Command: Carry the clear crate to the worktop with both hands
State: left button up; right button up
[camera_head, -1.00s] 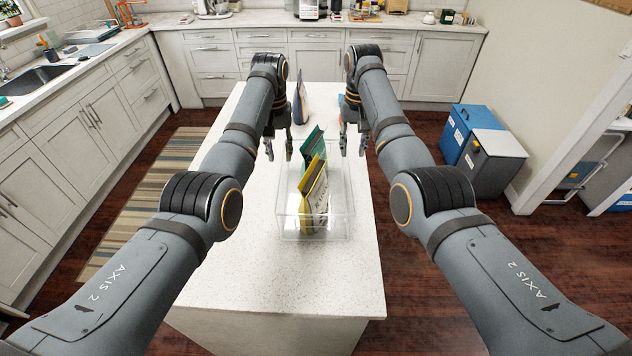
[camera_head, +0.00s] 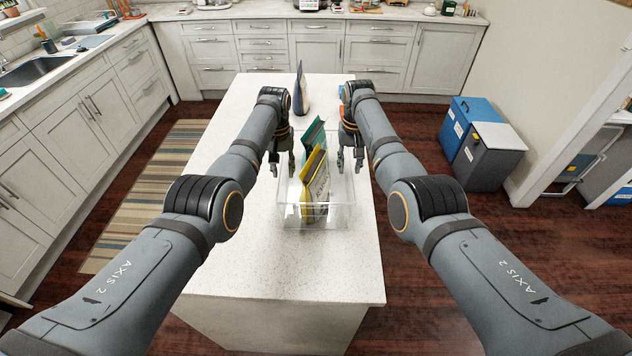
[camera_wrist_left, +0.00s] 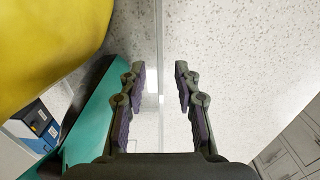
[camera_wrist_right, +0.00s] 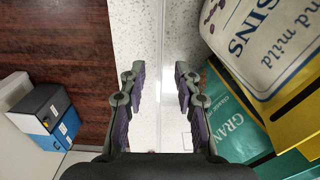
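The clear crate (camera_head: 345,217) stands on the white speckled island worktop (camera_head: 235,255). It holds a yellow bag (camera_head: 316,186) in front and a teal bag (camera_head: 313,136) behind. My left gripper (camera_head: 282,169) is at the crate's left side, fingers apart. In the left wrist view its open fingers (camera_wrist_left: 160,95) lie either side of the crate's clear wall edge. My right gripper (camera_head: 350,165) is at the crate's right side, also open. In the right wrist view its fingers (camera_wrist_right: 160,95) straddle the opposite wall edge. Neither pair is closed on the wall.
A dark blue and white bag (camera_head: 300,95) stands further back on the island, and an orange and blue item (camera_head: 342,92) is partly hidden by my right arm. Blue and grey bins (camera_head: 472,130) stand on the floor at right. The front of the island is clear.

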pick_arm(q)
jog(key=shift+f, duration=0.3)
pick_arm(e)
jog(key=shift+f, duration=0.3)
pick_arm(q)
jog(key=shift+r, duration=0.1)
jog(key=shift+c, duration=0.8)
pick_arm(e)
jog(key=shift+c, duration=0.8)
pick_arm(q)
grip_shut()
pick_arm(e)
grip_shut()
jog(key=shift+r, duration=0.1)
